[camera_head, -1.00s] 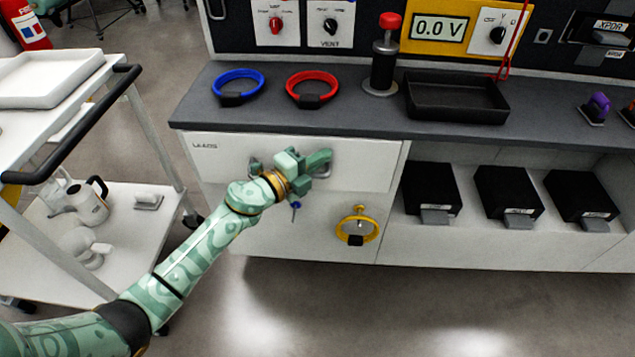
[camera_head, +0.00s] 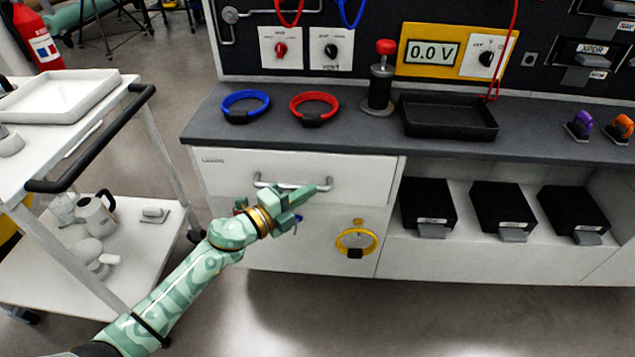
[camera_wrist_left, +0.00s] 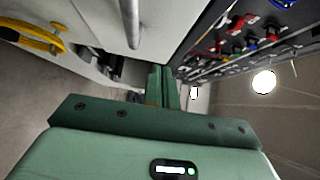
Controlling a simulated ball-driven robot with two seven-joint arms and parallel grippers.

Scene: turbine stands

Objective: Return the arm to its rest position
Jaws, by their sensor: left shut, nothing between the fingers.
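My left gripper (camera_head: 305,198) is in front of the white drawer (camera_head: 350,172) of the bench, just below and in front of its metal handle (camera_head: 292,183). Its fingers are shut together with nothing between them, and they point right. In the left wrist view the shut green fingers (camera_wrist_left: 162,88) show at the middle, with the handle bar (camera_wrist_left: 130,22) above them and apart from them. The drawer looks closed. My right gripper is in neither view.
A white cart (camera_head: 150,130) with a black handrail stands to the left. A yellow ring (camera_head: 372,242) hangs on the cabinet front right of my gripper. Blue (camera_head: 262,97) and red (camera_head: 331,100) rings and a black tray (camera_head: 450,133) sit on the counter. Floor in front is clear.

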